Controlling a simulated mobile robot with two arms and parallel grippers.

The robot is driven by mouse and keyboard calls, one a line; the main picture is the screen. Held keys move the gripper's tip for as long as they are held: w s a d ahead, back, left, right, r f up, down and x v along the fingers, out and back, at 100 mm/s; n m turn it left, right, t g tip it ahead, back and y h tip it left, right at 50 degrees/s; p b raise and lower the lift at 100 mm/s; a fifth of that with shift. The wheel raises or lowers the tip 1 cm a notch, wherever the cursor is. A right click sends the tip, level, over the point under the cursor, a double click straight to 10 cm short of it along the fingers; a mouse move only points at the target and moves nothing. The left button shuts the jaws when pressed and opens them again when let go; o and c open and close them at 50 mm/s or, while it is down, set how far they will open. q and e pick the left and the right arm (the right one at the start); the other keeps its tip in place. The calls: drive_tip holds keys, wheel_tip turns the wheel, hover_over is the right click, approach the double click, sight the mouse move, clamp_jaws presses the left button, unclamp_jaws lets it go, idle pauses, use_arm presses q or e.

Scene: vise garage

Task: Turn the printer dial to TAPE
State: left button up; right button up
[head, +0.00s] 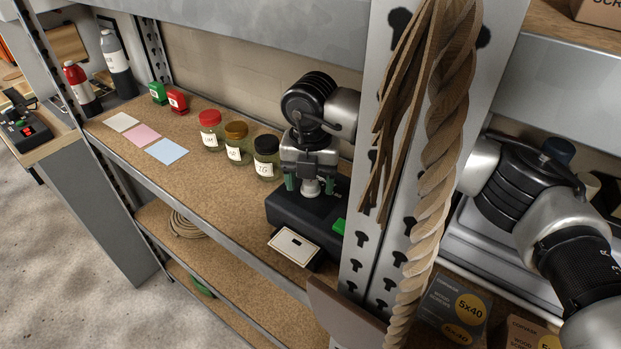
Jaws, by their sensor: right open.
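The black printer (283,211) stands on the cork-topped shelf beside the metal post, with a cream label plate (294,246) at its front and a green part (339,226) at its right. A pale round knob, seemingly the dial (311,188), shows on its top. My right gripper (310,184) points down over the printer. Its green-padded fingers are open, one on each side of the knob; I cannot tell whether they touch it. The dial's markings are hidden or too small to read. My left gripper is out of view.
Three lidded jars (237,144) stand close left of the printer. Coloured cards (142,135) and red and green blocks (177,101) lie farther left. The perforated post (355,268) with hanging rope (445,130) is close on the right.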

sight(310, 182)
drive_tip(key=shift+r+b, duration=0.65)
drive_tip(key=shift+r, duration=3.15)
